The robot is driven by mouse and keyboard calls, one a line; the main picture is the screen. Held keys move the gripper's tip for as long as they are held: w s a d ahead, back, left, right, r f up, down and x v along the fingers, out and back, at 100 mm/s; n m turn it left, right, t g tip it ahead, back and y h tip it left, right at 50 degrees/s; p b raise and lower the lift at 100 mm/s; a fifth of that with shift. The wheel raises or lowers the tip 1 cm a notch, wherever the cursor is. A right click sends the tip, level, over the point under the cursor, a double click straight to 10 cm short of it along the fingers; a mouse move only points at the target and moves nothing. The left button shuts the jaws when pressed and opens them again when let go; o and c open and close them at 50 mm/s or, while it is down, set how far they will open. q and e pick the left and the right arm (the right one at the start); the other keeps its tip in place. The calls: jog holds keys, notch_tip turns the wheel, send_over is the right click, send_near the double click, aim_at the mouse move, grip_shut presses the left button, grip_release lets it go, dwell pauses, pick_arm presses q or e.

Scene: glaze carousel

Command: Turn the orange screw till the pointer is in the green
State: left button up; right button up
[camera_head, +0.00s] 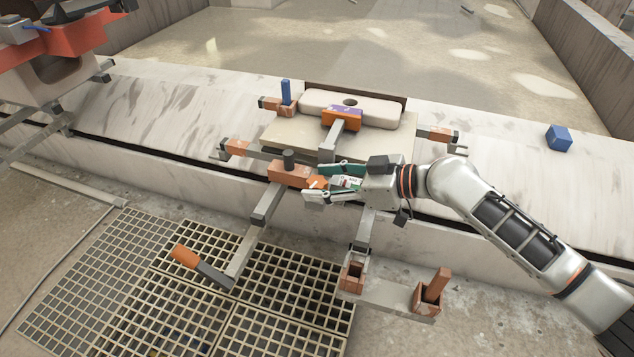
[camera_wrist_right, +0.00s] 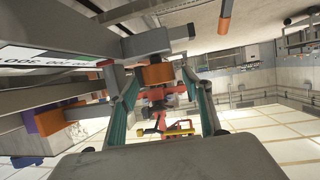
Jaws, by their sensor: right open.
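The orange screw (camera_head: 315,183) is a small orange piece on the side of the orange-brown block (camera_head: 288,172). My right gripper (camera_head: 326,180) comes in from the right, with its green-padded fingers open around the screw end. In the right wrist view, an orange piece (camera_wrist_right: 157,74), apparently the screw, lies between the tips of the two fingers (camera_wrist_right: 150,78). I cannot tell whether either finger touches it. A white scale plate with numbers (camera_wrist_right: 50,58) shows at the left of the wrist view. Its pointer cannot be made out. My left gripper is out of view.
A crank with an orange handle (camera_head: 185,256) reaches toward the front left over floor grating (camera_head: 110,270). An orange block with a purple top (camera_head: 342,116) stands behind. A bracket with orange-brown sockets (camera_head: 385,295) is in front. A blue block (camera_head: 558,138) sits on the right ledge.

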jog(key=shift+w+a+f, duration=0.15)
jog(key=shift+a+f, duration=0.2)
jog(key=shift+a, duration=0.1)
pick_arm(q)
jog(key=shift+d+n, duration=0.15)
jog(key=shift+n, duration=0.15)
pick_arm(e)
jog(key=shift+w+a, duration=0.2)
jog(key=shift+a, duration=0.05)
